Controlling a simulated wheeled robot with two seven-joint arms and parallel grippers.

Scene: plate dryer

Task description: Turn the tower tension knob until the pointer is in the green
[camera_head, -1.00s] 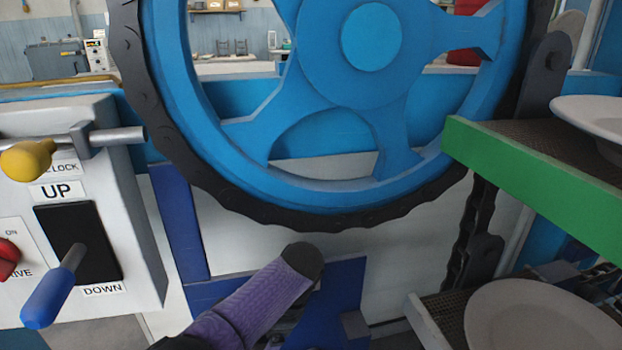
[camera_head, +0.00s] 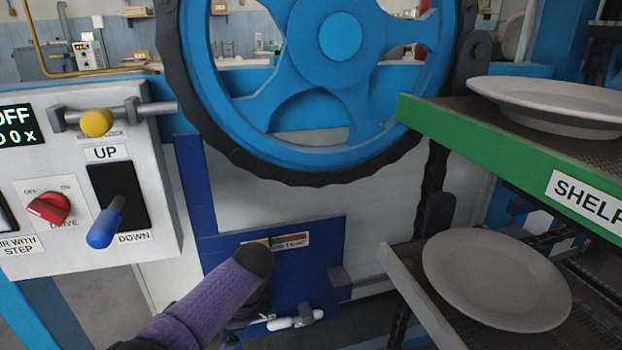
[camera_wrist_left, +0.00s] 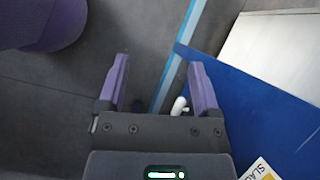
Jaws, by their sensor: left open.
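A tension scale (camera_head: 285,241) with yellow, green and red bands is on the blue panel (camera_head: 325,262) below the big wheel. I cannot make out its pointer, and my left arm covers part of the scale's lower left. A white rounded part (camera_head: 292,322), possibly the tension knob, sits low by the panel. In the left wrist view a small white part (camera_wrist_left: 180,106) shows between my fingers, nearer the right one. My left gripper (camera_wrist_left: 159,64) is open with nothing clamped. In the head view its fingers are hidden behind my purple arm. My right gripper is out of view.
A big blue wheel (camera_head: 340,35) with a black chain stands above. A control box (camera_head: 150,215) with a red knob, blue lever and yellow-ended lock is at left. Shelves with pale plates (camera_head: 495,280) crowd the right. Floor shows at lower left.

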